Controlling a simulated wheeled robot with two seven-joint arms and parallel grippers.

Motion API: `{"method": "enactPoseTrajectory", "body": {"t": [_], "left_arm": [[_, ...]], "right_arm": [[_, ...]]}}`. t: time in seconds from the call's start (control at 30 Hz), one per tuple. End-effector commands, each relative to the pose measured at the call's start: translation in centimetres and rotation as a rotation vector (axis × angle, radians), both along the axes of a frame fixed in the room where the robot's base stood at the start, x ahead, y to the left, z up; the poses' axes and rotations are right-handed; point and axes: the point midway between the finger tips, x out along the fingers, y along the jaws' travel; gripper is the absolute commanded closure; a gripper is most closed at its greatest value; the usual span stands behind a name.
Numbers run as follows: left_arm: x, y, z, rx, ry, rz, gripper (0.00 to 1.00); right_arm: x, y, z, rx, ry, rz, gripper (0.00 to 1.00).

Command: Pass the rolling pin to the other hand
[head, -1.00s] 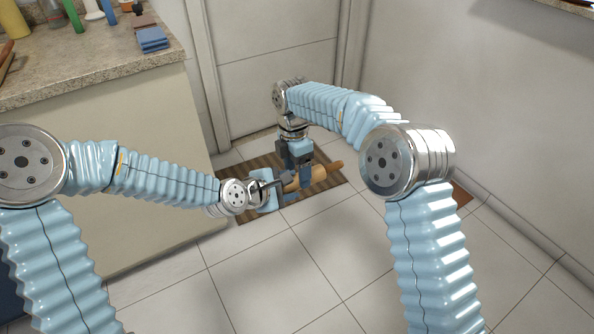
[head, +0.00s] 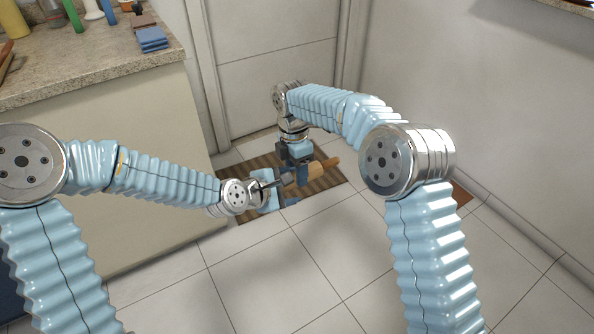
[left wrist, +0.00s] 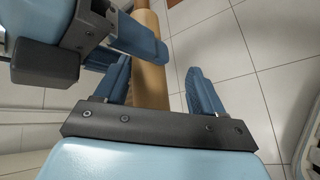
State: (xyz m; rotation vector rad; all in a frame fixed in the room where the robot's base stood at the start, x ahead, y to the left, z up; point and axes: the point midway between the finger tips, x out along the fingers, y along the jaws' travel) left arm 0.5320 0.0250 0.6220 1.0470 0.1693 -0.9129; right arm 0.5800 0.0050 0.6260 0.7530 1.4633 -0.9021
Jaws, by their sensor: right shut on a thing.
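The wooden rolling pin (head: 322,167) is held above the striped mat, with one end sticking out to the right of my right gripper. My right gripper (head: 298,176) is shut on it; its blue fingers also show at the upper left of the left wrist view (left wrist: 138,38). My left gripper (head: 275,192) is close beside it on the left. In the left wrist view my left gripper (left wrist: 160,85) is open, with the rolling pin (left wrist: 150,80) between its fingers, nearer the left finger. Whether that finger touches the pin I cannot tell.
A brown striped mat (head: 252,214) lies on the tiled floor under both grippers. A counter (head: 90,68) with a blue sponge stack (head: 152,40) and bottles stands at the left. A white door (head: 270,75) is behind, and open tiled floor (head: 290,270) is in front.

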Motion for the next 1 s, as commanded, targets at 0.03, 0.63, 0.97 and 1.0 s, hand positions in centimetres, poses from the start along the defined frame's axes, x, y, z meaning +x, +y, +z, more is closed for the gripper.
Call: {"method": "enactPoseTrajectory", "body": {"t": [0.03, 0.63, 0.97, 1.0], "left_arm": [[0.0, 0.0, 0.0, 0.0, 0.0, 0.002, 0.24], [-2.8, 3.2, 2.6, 0.0, -0.004, 0.012, 0.24], [-6.0, 5.9, 5.1, -0.003, 0.0, 0.009, 0.24], [-6.2, 6.1, 5.3, -0.005, -0.001, 0.01, 0.24]], "right_arm": [[0.0, 0.0, 0.1, 0.0, 0.0, 0.0, 0.96], [-0.1, -0.1, 0.0, -0.002, 0.003, 0.0, 0.96], [-0.1, -0.1, 0.0, -0.002, 0.004, 0.0, 0.96], [-0.1, -0.1, 0.0, -0.002, 0.004, 0.0, 0.96]]}}
